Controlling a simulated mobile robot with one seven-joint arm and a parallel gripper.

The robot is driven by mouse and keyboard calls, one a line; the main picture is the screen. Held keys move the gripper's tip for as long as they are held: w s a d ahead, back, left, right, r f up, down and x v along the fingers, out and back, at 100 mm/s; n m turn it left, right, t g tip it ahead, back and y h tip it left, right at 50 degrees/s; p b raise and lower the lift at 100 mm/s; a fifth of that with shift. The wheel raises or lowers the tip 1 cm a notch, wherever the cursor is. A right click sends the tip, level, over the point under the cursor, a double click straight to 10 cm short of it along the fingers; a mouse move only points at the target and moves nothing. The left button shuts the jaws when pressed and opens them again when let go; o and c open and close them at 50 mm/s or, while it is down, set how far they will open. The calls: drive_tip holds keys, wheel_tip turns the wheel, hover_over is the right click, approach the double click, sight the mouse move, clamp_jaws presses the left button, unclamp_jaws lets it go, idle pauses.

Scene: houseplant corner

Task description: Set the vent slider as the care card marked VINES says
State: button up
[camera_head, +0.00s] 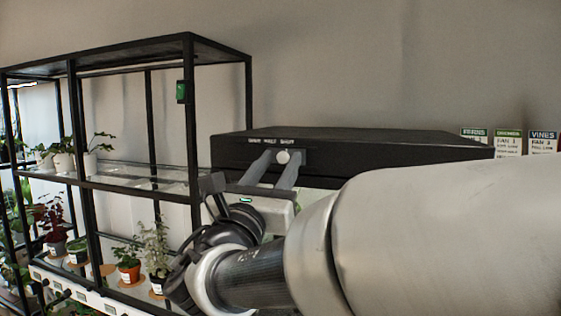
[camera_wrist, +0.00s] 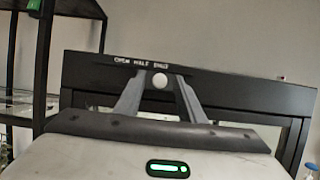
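The vent slider's white round knob (camera_head: 283,157) is on the front of a long black box (camera_head: 380,143). It also shows in the wrist view (camera_wrist: 160,81). Small labels above it read OPEN, HALF and SHUT, and the knob is below SHUT, the rightmost. My gripper (camera_wrist: 160,74) is open, with one finger on each side of the knob and visible gaps between. The VINES care card (camera_head: 542,142) is on the wall at the right, blue-headed; its top line seems to read FAN 3, and the lines below are too small or cut off by my arm.
Two other cards, FERNS (camera_head: 474,134) and a green-headed one (camera_head: 508,142), are left of the VINES card. A black shelf rack (camera_head: 190,120) with a green switch (camera_head: 181,92) and several potted plants stands at the left. My arm fills the lower right.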

drive_tip(key=shift+c, duration=0.2)
clamp_jaws()
drive_tip(key=a, duration=0.2)
drive_tip(key=w+a, duration=0.1)
drive_tip(key=a, duration=0.1)
drive_tip(key=w+a, duration=0.1)
drive_tip(key=a, duration=0.1)
drive_tip(key=shift+w+a, duration=0.1)
drive_tip(key=shift+w, duration=0.05)
drive_tip(key=shift+a+p, duration=0.3)
drive_tip(key=shift+a, duration=0.05)
drive_tip(key=shift+r, duration=0.1)
drive_tip(key=shift+c, duration=1.8)
unclamp_jaws()
drive_tip(key=o, duration=0.4)
drive_tip(key=shift+w+a, duration=0.15)
